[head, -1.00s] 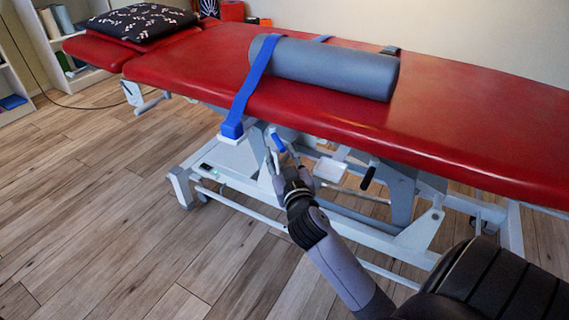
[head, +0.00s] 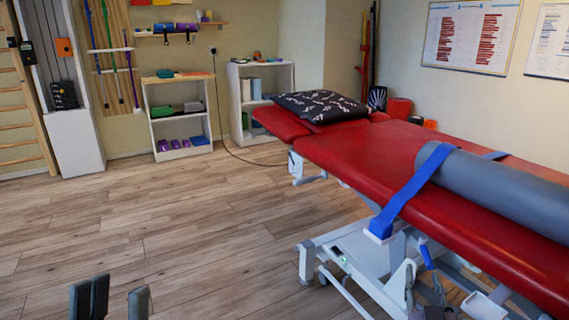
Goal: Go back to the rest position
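My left gripper (head: 120,298) shows at the bottom left edge in the head view. Its grey fingers point up and stand apart with nothing between them. My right gripper (head: 424,286) is low at the right, in front of the treatment table's white frame, close to a small blue piece (head: 427,257). Its fingers look spread apart, and I see nothing held in them. Its wrist is cut off by the bottom edge, and most of the arm is out of view.
The red treatment table (head: 345,148) fills the right side, with a grey roll (head: 490,185), a blue strap (head: 412,190) and a patterned pillow (head: 318,106). Low shelves (head: 178,128) stand at the back wall. The wooden floor (head: 190,222) at centre left is clear.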

